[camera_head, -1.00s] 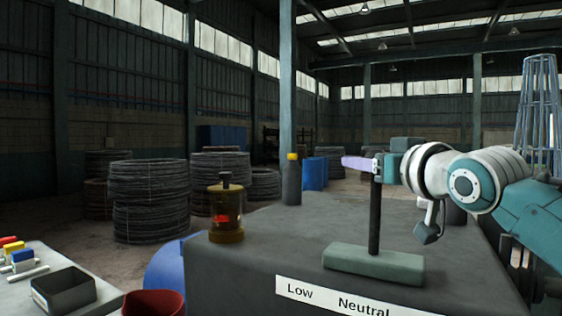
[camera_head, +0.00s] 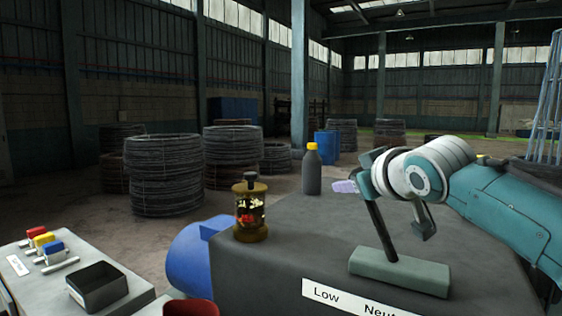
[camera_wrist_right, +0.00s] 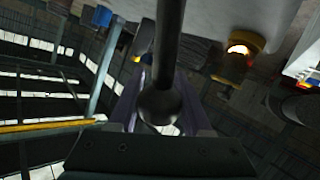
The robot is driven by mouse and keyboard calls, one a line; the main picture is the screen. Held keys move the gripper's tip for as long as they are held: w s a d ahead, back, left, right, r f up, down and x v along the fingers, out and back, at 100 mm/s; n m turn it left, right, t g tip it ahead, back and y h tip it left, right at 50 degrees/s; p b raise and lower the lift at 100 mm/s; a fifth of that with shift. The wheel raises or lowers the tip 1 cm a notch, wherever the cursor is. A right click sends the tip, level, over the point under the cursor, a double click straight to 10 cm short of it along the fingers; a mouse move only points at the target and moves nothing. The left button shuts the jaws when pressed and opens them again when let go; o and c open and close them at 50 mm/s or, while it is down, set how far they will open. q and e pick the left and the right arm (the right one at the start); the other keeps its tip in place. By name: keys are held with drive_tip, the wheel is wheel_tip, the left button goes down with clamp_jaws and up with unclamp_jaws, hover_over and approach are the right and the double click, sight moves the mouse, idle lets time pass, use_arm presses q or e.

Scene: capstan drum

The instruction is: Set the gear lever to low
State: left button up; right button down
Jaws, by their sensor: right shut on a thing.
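The gear lever (camera_head: 381,228) is a dark rod rising from a grey-green base block (camera_head: 400,272) on the dark housing. It leans to the left, toward the side of the "Low" label (camera_head: 326,294). My right gripper (camera_head: 362,184) is shut on the lever near its top. In the right wrist view, the lever's rod (camera_wrist_right: 169,45) and round knob (camera_wrist_right: 160,105) show between the fingers of my right gripper (camera_wrist_right: 165,98). In the head view my gripper and wrist hide the lever's top. My left gripper is not in view.
On the housing stand an amber glass oiler (camera_head: 250,212) and a dark bottle with a yellow cap (camera_head: 312,172). At the left are a panel with coloured switches (camera_head: 45,243) and a dark open box (camera_head: 98,287). Wire coils (camera_head: 165,175) stand on the floor behind.

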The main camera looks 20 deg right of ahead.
drive_tip(key=shift+w+a+f, duration=0.15)
drive_tip(key=shift+a+f, duration=0.05)
drive_tip(key=shift+f, duration=0.1)
drive_tip(key=shift+c, duration=1.8)
unclamp_jaws()
drive_tip(key=shift+w, duration=0.15)
drive_tip(key=shift+r, duration=0.1)
drive_tip(key=b+v, duration=0.1)
drive_tip(key=v, duration=0.9)
drive_tip(key=shift+r, duration=0.1)
